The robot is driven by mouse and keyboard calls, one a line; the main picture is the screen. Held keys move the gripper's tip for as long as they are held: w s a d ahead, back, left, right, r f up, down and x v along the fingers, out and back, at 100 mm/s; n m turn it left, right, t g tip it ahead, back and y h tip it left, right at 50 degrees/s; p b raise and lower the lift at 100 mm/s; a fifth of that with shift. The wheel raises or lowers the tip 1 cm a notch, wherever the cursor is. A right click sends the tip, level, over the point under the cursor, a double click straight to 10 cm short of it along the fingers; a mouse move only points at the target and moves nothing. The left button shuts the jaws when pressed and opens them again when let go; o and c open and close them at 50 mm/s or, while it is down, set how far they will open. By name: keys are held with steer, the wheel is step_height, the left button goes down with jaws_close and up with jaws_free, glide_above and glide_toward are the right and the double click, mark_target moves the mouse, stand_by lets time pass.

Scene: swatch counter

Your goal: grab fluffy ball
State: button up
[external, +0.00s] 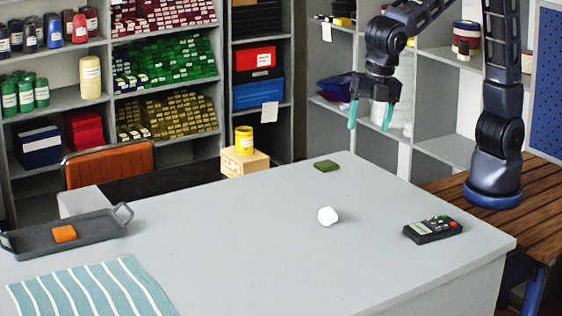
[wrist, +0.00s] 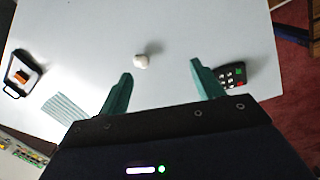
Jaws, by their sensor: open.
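A small white ball (external: 327,216) rests on the grey counter (external: 260,245), a little right of the middle; its surface is too small to judge for fluff. It also shows in the wrist view (wrist: 140,61), ahead of and between my finger directions. My gripper (external: 370,117) hangs above and beyond the counter's far right part, its teal fingers pointing down. The gripper is open and empty, and well apart from the ball. In the wrist view both fingers (wrist: 160,78) are spread.
A dark tray (external: 100,226) with an orange block (external: 64,234) and a striped cloth (external: 92,290) are at left. A yellow can (external: 244,140) stands on a box. The counter around the ball is clear.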

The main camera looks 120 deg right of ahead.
mark_target(328, 209)
steer(key=w+a+f+n+g, duration=0.15)
steer(key=w+f+n, duration=0.35)
steer(key=w+f, duration=0.5)
steer(key=shift+t+h, duration=0.25)
steer(key=shift+h, duration=0.05)
steer(key=shift+w+d+f, duration=0.15)
steer(key=shift+w+f, duration=0.15)
steer(key=shift+f, duration=1.4)
steer(key=shift+w+d+f, duration=0.2)
steer(key=shift+w+f, duration=0.15)
steer(key=shift+f, duration=1.3)
steer(key=shift+w+d+f, duration=0.15)
steer(key=shift+w+f, duration=0.15)
steer(key=shift+f, duration=1.4)
steer(key=c, duration=1)
